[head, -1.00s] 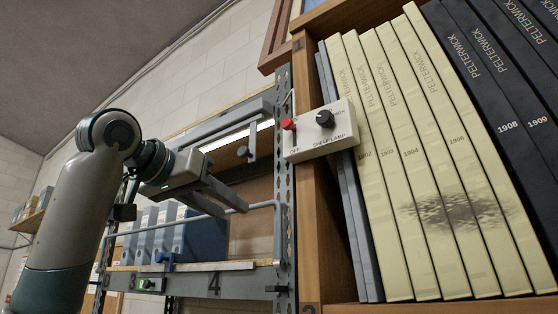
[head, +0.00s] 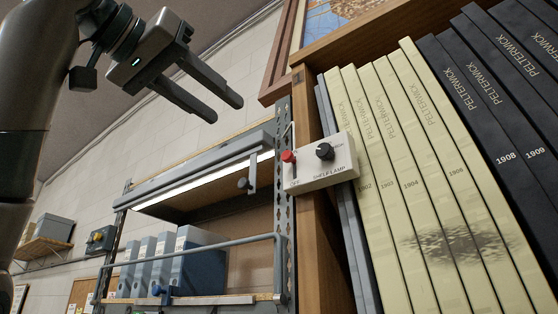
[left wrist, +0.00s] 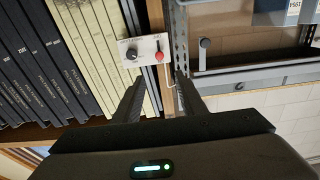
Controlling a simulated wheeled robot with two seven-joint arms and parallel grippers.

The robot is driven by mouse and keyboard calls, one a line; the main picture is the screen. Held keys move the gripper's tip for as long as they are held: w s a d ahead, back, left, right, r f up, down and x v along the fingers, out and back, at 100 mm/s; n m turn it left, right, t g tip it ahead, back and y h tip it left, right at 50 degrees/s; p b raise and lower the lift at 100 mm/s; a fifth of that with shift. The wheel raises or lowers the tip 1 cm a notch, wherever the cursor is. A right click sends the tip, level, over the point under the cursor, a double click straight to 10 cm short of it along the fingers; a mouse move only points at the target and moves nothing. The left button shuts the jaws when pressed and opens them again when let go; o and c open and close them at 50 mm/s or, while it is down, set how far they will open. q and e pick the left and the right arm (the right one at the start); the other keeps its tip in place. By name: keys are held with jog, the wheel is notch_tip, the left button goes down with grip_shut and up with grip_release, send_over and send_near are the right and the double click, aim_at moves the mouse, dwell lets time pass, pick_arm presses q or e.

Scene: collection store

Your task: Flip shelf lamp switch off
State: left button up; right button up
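The shelf lamp switch box (head: 322,174) is a pale box on the wooden upright beside the cream volumes. It carries a red-tipped switch (head: 288,156) above the OFF mark and a black knob (head: 325,151). The lamp's strip (head: 200,183) under the grey metal shelf looks bright white. My left gripper (head: 227,111) is open and empty, up and left of the box, apart from it. In the left wrist view the box (left wrist: 136,47) appears upside down, its red tip (left wrist: 159,56) beyond the gap between my open fingers (left wrist: 159,78). My right gripper is out of view.
Cream volumes (head: 430,190) and dark volumes (head: 500,110) stand close right of the box. A metal post (head: 283,215) and a horizontal rail (head: 205,246) lie left of it. Blue box files (head: 200,265) stand behind the rail. The wall area around my left gripper is clear.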

pick_arm(q)
jog(key=shift+d, duration=0.1)
jog(key=p, duration=0.8)
send_near(285, 154)
jog(key=x, duration=0.6)
jog(key=shift+w+d+r, duration=0.1)
jog(key=shift+w+d, duration=0.2)
jog(key=shift+w+d+p, duration=0.35)
jog(key=shift+w+p, duration=0.05)
jog(key=shift+w, duration=0.05)
grip_shut()
